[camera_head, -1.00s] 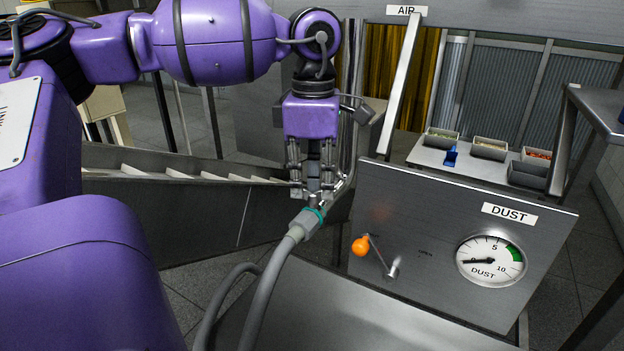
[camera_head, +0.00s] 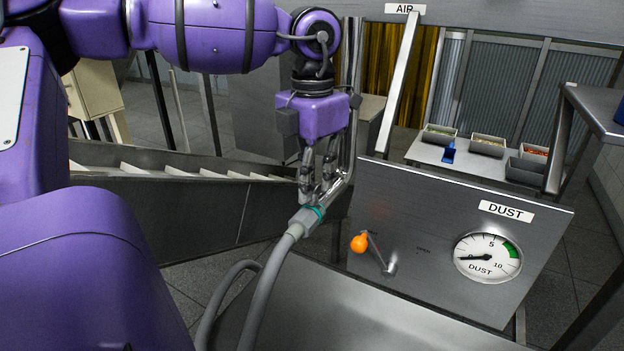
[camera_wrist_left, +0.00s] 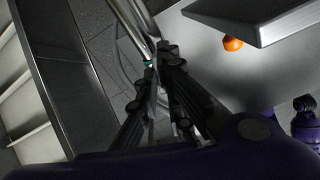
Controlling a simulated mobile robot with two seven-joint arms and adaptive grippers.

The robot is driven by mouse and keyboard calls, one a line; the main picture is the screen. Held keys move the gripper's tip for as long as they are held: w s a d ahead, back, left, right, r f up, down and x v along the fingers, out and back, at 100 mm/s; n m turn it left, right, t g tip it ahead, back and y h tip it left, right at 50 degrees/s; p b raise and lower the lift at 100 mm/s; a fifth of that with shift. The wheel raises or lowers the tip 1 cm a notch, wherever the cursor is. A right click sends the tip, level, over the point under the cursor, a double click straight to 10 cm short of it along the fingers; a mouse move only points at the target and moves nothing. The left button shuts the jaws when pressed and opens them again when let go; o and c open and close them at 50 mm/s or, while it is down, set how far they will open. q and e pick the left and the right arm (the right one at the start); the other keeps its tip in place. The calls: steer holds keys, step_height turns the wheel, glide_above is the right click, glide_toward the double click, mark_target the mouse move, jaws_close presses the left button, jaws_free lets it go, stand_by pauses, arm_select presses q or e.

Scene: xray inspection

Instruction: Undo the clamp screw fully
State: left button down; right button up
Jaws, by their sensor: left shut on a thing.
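My left gripper (camera_head: 318,190) points down over a metal pipe joint (camera_head: 330,195) and is shut on a small part there, seemingly the clamp screw. The fingers hide most of that part, so its shape and how far it is turned cannot be told. Just below is a grey hose end with a teal ring (camera_head: 317,211), close to the fingertips. In the left wrist view the gripper's fingers (camera_wrist_left: 160,65) come together beside the pipe, with the teal ring (camera_wrist_left: 148,63) at their left. My right gripper is not in view.
A slanted panel with a DUST gauge (camera_head: 488,257) and an orange-knobbed lever (camera_head: 359,243) stands right of the gripper. The grey hose (camera_head: 262,292) runs down to the front. A stepped metal conveyor (camera_head: 170,200) lies left. Small bins (camera_head: 487,147) sit on a table behind.

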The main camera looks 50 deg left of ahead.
arm_select(q)
steer(key=shift+n, duration=0.5)
steer(key=c, duration=1.9)
jaws_free()
step_height(320, 180, up, 12)
steer(key=shift+r, duration=0.1)
